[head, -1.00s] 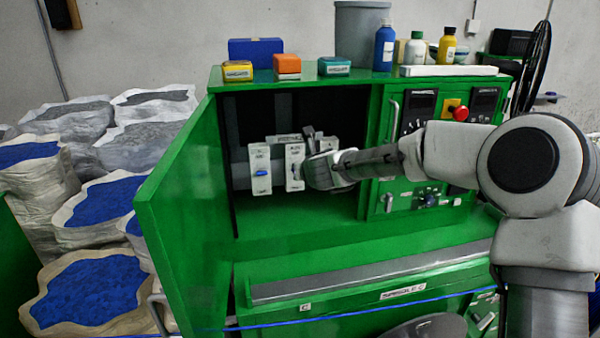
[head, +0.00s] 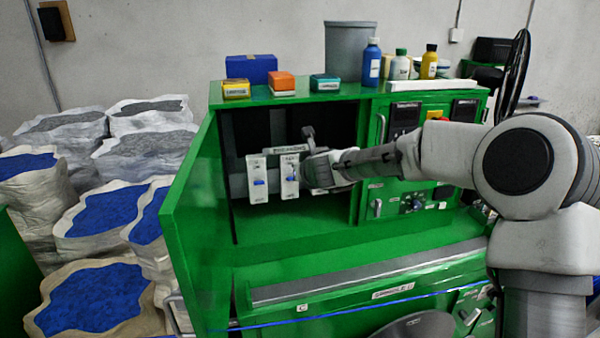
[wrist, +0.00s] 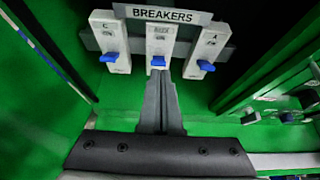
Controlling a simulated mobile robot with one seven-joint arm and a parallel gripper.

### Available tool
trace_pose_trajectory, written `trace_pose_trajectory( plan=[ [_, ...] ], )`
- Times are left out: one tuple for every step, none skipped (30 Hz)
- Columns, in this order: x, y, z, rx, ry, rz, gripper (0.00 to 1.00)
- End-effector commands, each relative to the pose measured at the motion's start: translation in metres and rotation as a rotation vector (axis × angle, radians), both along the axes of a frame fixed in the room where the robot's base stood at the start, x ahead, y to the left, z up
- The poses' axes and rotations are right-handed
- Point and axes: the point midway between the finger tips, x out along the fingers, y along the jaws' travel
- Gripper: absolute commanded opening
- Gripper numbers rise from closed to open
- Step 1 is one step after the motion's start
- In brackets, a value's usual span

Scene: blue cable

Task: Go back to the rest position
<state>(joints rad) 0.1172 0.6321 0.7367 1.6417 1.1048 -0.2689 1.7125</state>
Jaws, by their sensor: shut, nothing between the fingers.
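My gripper (head: 308,133) is shut and empty, inside the open cabinet in front of the breakers. In the wrist view its closed fingers (wrist: 159,85) point up toward the middle breaker (wrist: 161,40), with the tips just below its blue lever (wrist: 157,61); I cannot tell whether they touch. The left breaker (wrist: 110,35) and right breaker (wrist: 212,42) also have blue levers. In the head view the left breaker (head: 257,170) and the middle breaker are in sight, while my gripper and wrist partly hide the right one.
The green cabinet's open door (head: 190,220) stands to the left of my gripper. A control panel (head: 405,165) is to the right. Bottles, small boxes and a grey bin (head: 350,50) stand on the cabinet top. Sacks of blue material (head: 95,300) fill the left side.

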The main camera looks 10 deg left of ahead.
Motion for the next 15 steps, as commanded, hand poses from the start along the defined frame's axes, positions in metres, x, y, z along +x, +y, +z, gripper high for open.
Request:
trace_pose_trajectory(
  plan=[
    [0.000, 0.000, 0.000, 0.000, 0.000, 0.000, 0.00],
    [0.000, 0.000, 0.000, 0.000, 0.000, 0.000, 0.00],
    [0.000, 0.000, 0.000, 0.000, 0.000, 0.000, 0.00],
    [0.000, 0.000, 0.000, 0.000, 0.000, 0.000, 0.00],
    [0.000, 0.000, 0.000, 0.000, 0.000, 0.000, 0.00],
    [0.000, 0.000, 0.000, 0.000, 0.000, 0.000, 0.00],
    [0.000, 0.000, 0.000, 0.000, 0.000, 0.000, 0.00],
    [0.000, 0.000, 0.000, 0.000, 0.000, 0.000, 0.00],
    [0.000, 0.000, 0.000, -0.002, -0.001, 0.001, 0.00],
    [-0.001, 0.000, 0.001, -0.006, -0.004, 0.005, 0.00],
    [-0.002, 0.000, 0.002, -0.016, -0.010, 0.012, 0.00],
    [-0.004, -0.001, 0.004, -0.037, -0.024, 0.030, 0.00],
    [-0.007, -0.001, 0.007, -0.062, -0.038, 0.050, 0.00],
    [-0.010, -0.001, 0.009, -0.093, -0.057, 0.075, 0.00],
    [-0.016, -0.003, 0.014, -0.147, -0.087, 0.115, 0.00]
  ],
)
